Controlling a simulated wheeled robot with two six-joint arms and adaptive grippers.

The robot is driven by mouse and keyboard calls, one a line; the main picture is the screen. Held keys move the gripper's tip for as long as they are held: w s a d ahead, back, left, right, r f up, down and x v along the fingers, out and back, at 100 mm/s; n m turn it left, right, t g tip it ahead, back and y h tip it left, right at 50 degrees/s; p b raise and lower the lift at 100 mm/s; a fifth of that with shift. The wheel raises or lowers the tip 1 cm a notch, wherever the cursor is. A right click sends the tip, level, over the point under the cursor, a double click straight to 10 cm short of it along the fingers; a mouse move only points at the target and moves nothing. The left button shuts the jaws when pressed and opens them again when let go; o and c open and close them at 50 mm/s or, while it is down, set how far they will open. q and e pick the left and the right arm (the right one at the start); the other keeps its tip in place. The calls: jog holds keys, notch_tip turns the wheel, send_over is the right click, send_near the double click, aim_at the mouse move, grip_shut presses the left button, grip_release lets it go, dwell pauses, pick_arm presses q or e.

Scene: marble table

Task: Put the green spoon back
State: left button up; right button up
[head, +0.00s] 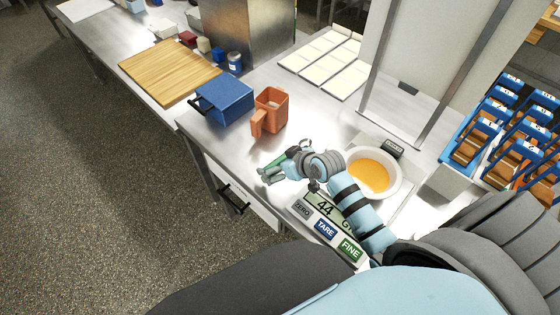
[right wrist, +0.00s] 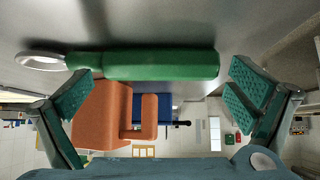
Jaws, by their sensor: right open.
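The green spoon (right wrist: 160,66) lies on the metal table, its thick green handle across the right wrist view and its pale ring-shaped end at the left. In the head view a bit of its green (head: 276,160) shows beside my right gripper (head: 268,175), which hides most of it. My right gripper is open, and in the right wrist view its fingers (right wrist: 160,92) are spread toward the handle, which is not gripped. An orange cup-like holder (head: 271,108) with a handle stands just beyond; it also shows in the right wrist view (right wrist: 100,115). My left gripper is out of view.
A white bowl of orange liquid (head: 371,172) sits on a scale reading 44 (head: 325,207), close to my right arm. A blue box (head: 224,98) stands left of the orange holder. A wooden board (head: 168,72) lies farther left. A tray rack with blue fronts (head: 500,130) is at right.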

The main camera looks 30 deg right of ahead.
jog(key=p+v, duration=0.2)
jog(key=v, duration=1.2)
jog(key=shift+r, duration=0.5)
jog(key=shift+w, duration=0.2)
